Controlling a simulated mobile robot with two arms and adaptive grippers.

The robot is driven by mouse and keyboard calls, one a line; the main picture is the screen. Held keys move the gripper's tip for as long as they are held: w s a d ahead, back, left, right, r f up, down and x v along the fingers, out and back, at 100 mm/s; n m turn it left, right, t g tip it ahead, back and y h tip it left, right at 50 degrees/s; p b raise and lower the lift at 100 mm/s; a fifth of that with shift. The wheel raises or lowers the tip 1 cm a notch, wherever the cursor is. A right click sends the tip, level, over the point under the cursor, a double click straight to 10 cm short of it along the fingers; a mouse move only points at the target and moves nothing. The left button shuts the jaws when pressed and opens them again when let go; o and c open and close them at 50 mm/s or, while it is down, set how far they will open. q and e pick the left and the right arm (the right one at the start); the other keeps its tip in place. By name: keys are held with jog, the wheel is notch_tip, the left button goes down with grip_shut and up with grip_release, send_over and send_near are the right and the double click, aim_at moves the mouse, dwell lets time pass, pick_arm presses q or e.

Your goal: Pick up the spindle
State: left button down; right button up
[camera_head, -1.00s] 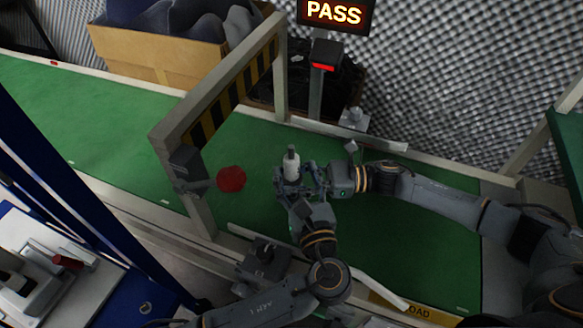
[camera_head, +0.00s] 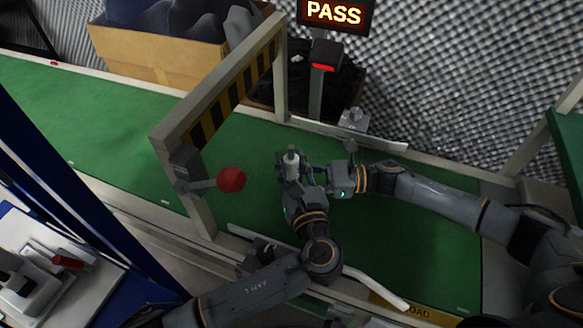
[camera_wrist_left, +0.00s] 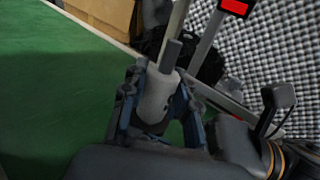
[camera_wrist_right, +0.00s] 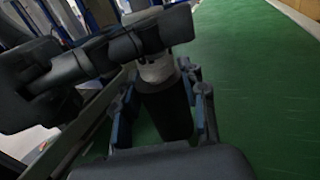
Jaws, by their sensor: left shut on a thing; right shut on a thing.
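The spindle (camera_head: 292,163) has a pale grey body and a darker end. In the head view it is above the green conveyor, right of the gate. My left gripper (camera_head: 290,174) is shut on it; in the left wrist view its pale body (camera_wrist_left: 157,97) sits between the fingers (camera_wrist_left: 158,112), with the dark grey shaft pointing up and away. My right gripper (camera_head: 320,172) meets it from the right. In the right wrist view my right gripper (camera_wrist_right: 163,105) is shut around the spindle's dark part (camera_wrist_right: 168,112), below its pale collar (camera_wrist_right: 157,68). The gripped surfaces are partly hidden.
A gate (camera_head: 195,190) with a striped bar spans the green conveyor (camera_head: 110,125). A PASS sign (camera_head: 334,13) and cardboard box (camera_head: 150,60) stand behind.

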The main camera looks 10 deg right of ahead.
pick_arm(q)
jog(key=shift+r, duration=0.1)
notch_tip(320, 180, up, 10)
dwell(0.4)
pick_arm(e)
jog(key=o, duration=1.3)
jog(key=shift+d, duration=0.15)
